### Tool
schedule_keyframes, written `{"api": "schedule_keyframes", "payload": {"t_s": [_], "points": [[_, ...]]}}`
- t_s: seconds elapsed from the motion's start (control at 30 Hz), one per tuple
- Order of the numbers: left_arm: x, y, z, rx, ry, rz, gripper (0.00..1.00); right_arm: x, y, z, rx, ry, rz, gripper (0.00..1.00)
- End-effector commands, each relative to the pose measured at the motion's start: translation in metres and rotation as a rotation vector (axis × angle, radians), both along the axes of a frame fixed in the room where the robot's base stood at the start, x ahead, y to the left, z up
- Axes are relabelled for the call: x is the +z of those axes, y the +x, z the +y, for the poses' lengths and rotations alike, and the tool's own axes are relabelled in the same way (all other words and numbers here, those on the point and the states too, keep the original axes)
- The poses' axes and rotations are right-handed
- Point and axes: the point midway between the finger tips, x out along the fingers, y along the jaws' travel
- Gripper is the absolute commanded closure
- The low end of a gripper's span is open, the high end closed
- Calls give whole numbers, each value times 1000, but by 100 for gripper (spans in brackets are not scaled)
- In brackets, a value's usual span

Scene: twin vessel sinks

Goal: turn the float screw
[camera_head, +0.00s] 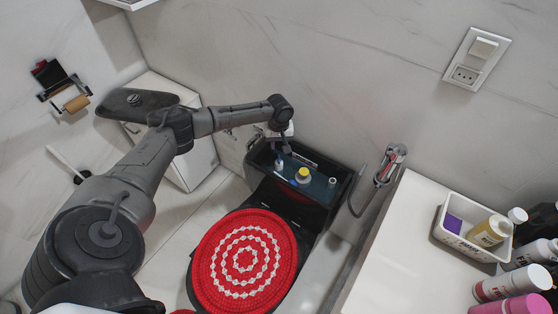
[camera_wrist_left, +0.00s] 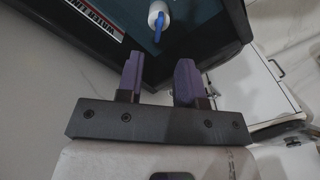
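The open black toilet tank (camera_head: 325,214) stands against the wall with blue water and fittings inside. A small white fitting with a blue part (camera_head: 279,163), which looks like the float screw, is at the tank's left end. In the left wrist view a white round top with a blue stem (camera_wrist_left: 157,18) shows beyond the fingertips. My left gripper (camera_head: 287,147) is over the tank's back left, close to this fitting. In the left wrist view the purple fingers of my left gripper (camera_wrist_left: 160,68) are apart with nothing between them. My right gripper is out of view.
A yellow and white fitting (camera_head: 303,175) sits mid-tank. A red and white round cover (camera_head: 245,260) lies on the toilet lid. A white cabinet (camera_head: 190,150) stands left. A white counter (camera_head: 410,250) with a basket (camera_head: 470,240) and bottles is right.

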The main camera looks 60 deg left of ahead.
Motion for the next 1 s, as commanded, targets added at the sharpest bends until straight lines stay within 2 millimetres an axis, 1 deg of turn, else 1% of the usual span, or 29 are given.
{"api": "schedule_keyframes", "payload": {"t_s": [0.03, 0.1, 0.3, 0.4, 0.5, 0.63, 1.0], "points": [[-16, 0, 0, 0, -1, 3, 66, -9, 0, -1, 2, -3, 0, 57], [-29, 0, -1, -1, -1, 0, 66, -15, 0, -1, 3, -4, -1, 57], [-60, 0, 0, -2, 0, 1, 66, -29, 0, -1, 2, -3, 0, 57], [-72, 0, 0, -2, 0, 0, 66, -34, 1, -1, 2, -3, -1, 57], [-80, 0, 0, -2, 0, 0, 66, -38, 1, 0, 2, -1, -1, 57], [-86, 0, 0, -3, 0, 0, 66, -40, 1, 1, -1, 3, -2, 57], [-88, 0, 0, -3, 0, 0, 66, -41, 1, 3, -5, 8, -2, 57]]}}
